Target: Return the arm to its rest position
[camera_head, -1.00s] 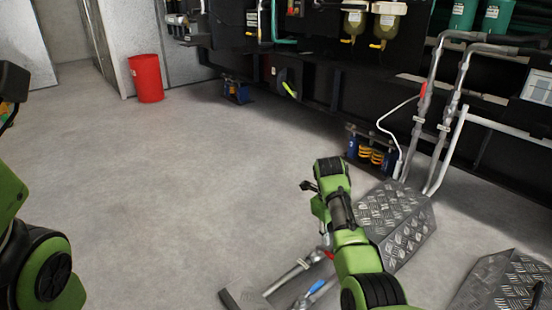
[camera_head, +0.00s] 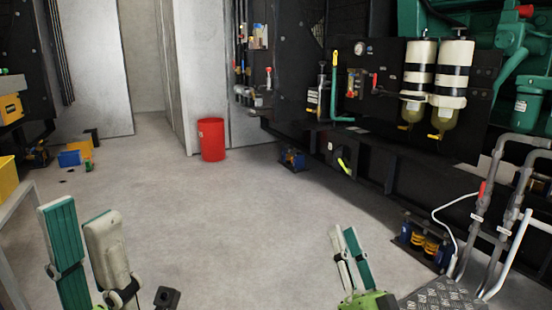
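My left gripper (camera_head: 88,225) is at the lower left, its two teal-and-white fingers pointing up with a gap between them. It is open, and nothing shows between the fingers. My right gripper (camera_head: 341,234) is at the bottom, right of the middle. Its teal-and-white fingers also point up and stand a little apart, with nothing seen between them. Part of my green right arm (camera_head: 368,301) shows just below it. The rest of both arms is out of view. Both grippers appear above the grey floor.
The floor (camera_head: 235,215) between the grippers is clear. A red bin (camera_head: 212,139) stands ahead. The dark genset frame (camera_head: 375,168) runs along the right, with two filters (camera_head: 452,75). Grey pipes (camera_head: 485,205) and a tread plate (camera_head: 440,295) are at the lower right. Blue boxes (camera_head: 70,158) lie at the left.

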